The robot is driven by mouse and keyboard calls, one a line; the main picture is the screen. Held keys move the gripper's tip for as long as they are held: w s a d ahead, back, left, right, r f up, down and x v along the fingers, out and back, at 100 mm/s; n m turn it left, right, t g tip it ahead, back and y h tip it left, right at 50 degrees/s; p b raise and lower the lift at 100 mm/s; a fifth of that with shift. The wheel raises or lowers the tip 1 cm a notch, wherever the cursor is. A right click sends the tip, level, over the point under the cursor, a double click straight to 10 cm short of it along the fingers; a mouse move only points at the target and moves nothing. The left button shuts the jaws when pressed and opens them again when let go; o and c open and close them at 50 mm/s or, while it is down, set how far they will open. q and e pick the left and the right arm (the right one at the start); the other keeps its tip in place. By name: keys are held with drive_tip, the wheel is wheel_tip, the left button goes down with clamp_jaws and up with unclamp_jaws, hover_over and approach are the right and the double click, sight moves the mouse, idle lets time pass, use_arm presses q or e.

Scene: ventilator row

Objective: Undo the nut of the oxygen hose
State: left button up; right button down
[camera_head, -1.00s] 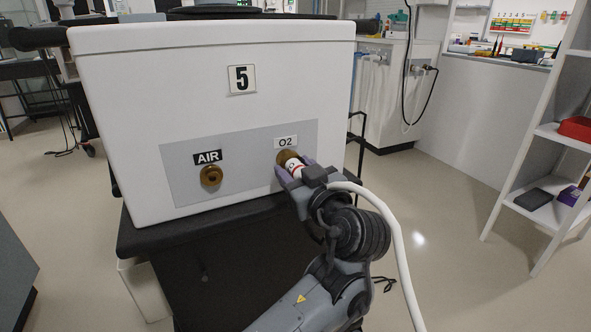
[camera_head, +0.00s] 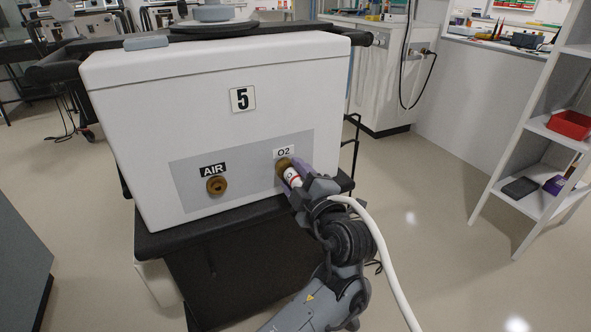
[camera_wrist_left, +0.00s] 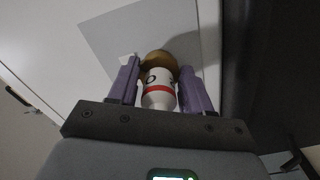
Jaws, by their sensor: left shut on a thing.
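The ventilator (camera_head: 130,140), marked 5, has a grey panel with a brass O2 port (camera_head: 284,163) on its right side. The oxygen hose's white nut with a red band (camera_head: 292,176) is at this port, in line with it. My left gripper (camera_head: 294,173) is shut on the nut, with its purple fingers on either side. In the left wrist view the nut (camera_wrist_left: 159,91) sits between the fingers, against the brass port (camera_wrist_left: 158,62). I cannot tell how far it is threaded. The white hose (camera_head: 385,250) runs down behind my wrist. My right gripper is not in view.
The bare brass AIR port (camera_head: 217,186) is left of the O2 port. The ventilator stands on a black cart (camera_head: 240,255). A white shelf rack (camera_head: 530,195) with a red bin (camera_head: 570,124) is at the right. The floor between cart and rack is clear.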

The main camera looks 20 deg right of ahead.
use_arm(q)
drive_tip(key=n, duration=0.3)
drive_tip(key=shift+r+n, duration=0.15)
drive_tip(key=shift+n, duration=0.25)
drive_tip(key=n, duration=0.4)
drive_tip(key=shift+r, duration=0.1)
drive_tip(key=shift+n, duration=0.4)
drive_tip(key=o, duration=1.1)
drive_tip(key=shift+c, duration=0.2)
drive_tip(key=shift+s, duration=0.1)
